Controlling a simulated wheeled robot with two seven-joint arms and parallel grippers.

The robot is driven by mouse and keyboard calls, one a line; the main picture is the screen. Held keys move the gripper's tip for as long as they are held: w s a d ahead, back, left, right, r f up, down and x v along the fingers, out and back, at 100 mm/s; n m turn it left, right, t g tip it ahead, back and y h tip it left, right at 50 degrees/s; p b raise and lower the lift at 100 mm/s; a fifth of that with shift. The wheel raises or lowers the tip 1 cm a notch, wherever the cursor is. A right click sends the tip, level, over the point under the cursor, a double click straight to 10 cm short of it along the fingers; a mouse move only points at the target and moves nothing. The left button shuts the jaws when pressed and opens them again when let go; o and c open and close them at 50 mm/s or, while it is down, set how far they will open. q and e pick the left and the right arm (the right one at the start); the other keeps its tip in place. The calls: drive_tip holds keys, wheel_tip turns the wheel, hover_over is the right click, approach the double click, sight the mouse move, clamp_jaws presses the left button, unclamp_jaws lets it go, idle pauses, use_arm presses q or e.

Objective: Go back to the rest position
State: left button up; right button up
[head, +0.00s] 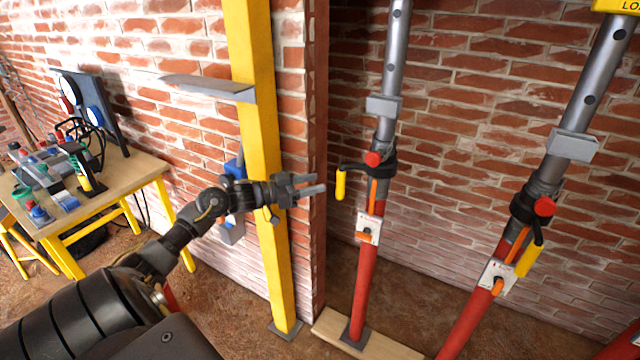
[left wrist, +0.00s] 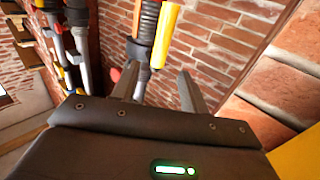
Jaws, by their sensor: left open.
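My left arm reaches in from the lower left in the head view. My left gripper (head: 318,188) is open and empty, held in front of the yellow post (head: 258,150) and pointing right. Its fingertips stop short of the yellow handle (head: 340,184) on the nearer red and grey prop (head: 364,270). In the left wrist view the two fingers (left wrist: 160,85) stand apart, and a yellow handle (left wrist: 166,35) shows beyond them. My right gripper is not in view.
A wooden table (head: 145,172) with tools stands at the left. A second prop (head: 490,285) leans at the right. A grey shelf plate (head: 210,86) juts from the yellow post. A plank (head: 330,325) lies under the nearer prop. Brick walls stand behind.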

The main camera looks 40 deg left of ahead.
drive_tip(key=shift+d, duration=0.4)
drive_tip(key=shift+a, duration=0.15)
